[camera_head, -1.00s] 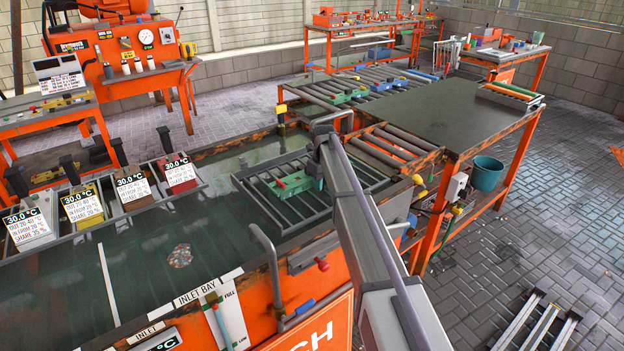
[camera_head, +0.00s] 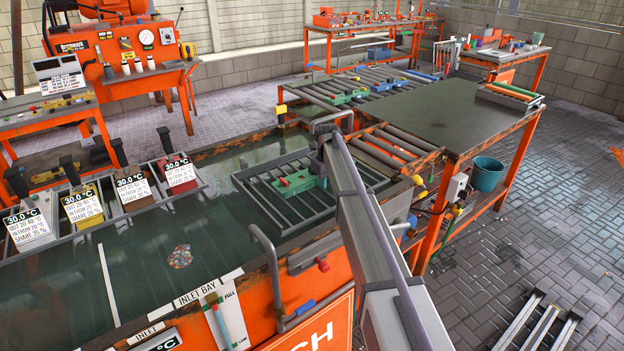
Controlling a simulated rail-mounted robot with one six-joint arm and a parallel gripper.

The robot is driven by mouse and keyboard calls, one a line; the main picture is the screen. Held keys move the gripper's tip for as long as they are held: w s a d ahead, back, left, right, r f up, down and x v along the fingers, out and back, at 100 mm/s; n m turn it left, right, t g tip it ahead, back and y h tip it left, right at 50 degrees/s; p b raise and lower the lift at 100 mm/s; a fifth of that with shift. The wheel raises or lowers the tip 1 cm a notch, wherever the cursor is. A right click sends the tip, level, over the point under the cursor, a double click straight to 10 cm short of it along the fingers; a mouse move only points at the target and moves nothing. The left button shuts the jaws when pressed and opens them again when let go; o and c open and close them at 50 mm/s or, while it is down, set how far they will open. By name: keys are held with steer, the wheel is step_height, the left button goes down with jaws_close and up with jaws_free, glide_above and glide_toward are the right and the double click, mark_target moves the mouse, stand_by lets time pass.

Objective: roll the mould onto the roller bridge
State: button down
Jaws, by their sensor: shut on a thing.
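A green mould (camera_head: 293,184) with a red part on top sits over the dark slatted rack (camera_head: 270,208) at the right end of the water tank. My gripper (camera_head: 317,168) is at the right end of this mould, shut on it. My arm hides much of the gripper, and its fingertips are hard to make out. The roller bridge (camera_head: 383,152), a short run of grey rollers in an orange frame, lies to the right of the rack, between the tank and the dark table (camera_head: 440,110).
Another green mould (camera_head: 347,97) and a blue one (camera_head: 388,85) lie on the rear roller conveyor (camera_head: 325,92). A curved grey rail (camera_head: 268,265) rises at the tank's front edge. Several labelled bins (camera_head: 130,190) line the tank's left side. The dark table's top is mostly clear.

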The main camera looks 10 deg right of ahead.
steer(key=shift+w+d, duration=0.6)
steer(key=shift+d, duration=0.35)
steer(key=shift+w+d, duration=0.55)
steer(key=shift+d, duration=0.4)
steer(key=shift+d, duration=0.1)
